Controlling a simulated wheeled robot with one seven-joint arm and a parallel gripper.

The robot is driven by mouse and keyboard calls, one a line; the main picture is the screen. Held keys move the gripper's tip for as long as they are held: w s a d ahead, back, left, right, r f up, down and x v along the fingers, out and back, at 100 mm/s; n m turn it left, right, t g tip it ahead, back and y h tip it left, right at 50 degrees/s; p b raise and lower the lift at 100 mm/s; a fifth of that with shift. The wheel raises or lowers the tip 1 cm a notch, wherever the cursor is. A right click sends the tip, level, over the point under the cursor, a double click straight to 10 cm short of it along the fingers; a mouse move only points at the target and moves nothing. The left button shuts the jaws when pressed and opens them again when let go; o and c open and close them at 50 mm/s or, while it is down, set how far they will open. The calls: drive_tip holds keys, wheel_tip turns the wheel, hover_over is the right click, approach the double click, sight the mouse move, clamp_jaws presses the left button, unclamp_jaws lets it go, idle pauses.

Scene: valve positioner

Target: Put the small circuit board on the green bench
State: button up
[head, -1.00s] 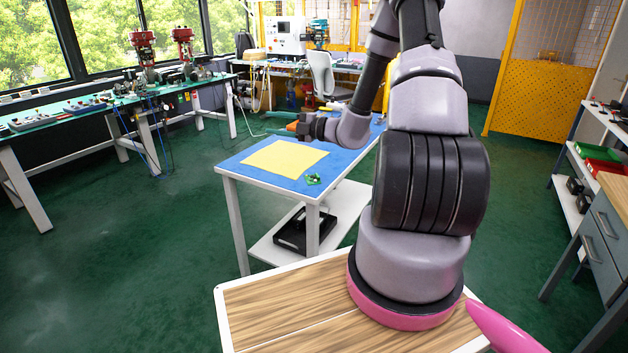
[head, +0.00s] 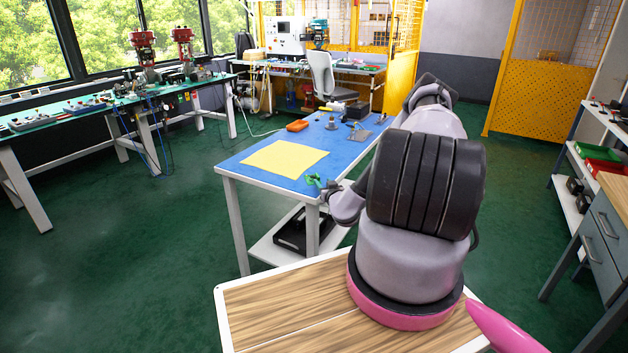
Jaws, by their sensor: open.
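The small green circuit board (head: 312,180) lies on the near edge of the blue-topped table, right of a yellow sheet. My gripper (head: 322,187) is low at that edge, right by the board. It is open, and its dark fingers partly overlap the board, so I cannot tell whether they touch it or straddle it. The green bench (head: 214,78) runs along the windows at the left, far from my gripper.
The yellow sheet (head: 284,159) covers part of the blue table (head: 245,170). An orange object (head: 297,125) and several small parts stand at its far end. Red machines (head: 143,42) and control boxes occupy the green bench. Green floor (head: 130,240) between the bench and table is clear.

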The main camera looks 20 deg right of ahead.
sight(318, 176)
drive_tip(key=x, duration=0.6)
drive_tip(key=shift+w+r, duration=0.1)
drive_tip(key=shift+w, duration=0.2)
clamp_jaws()
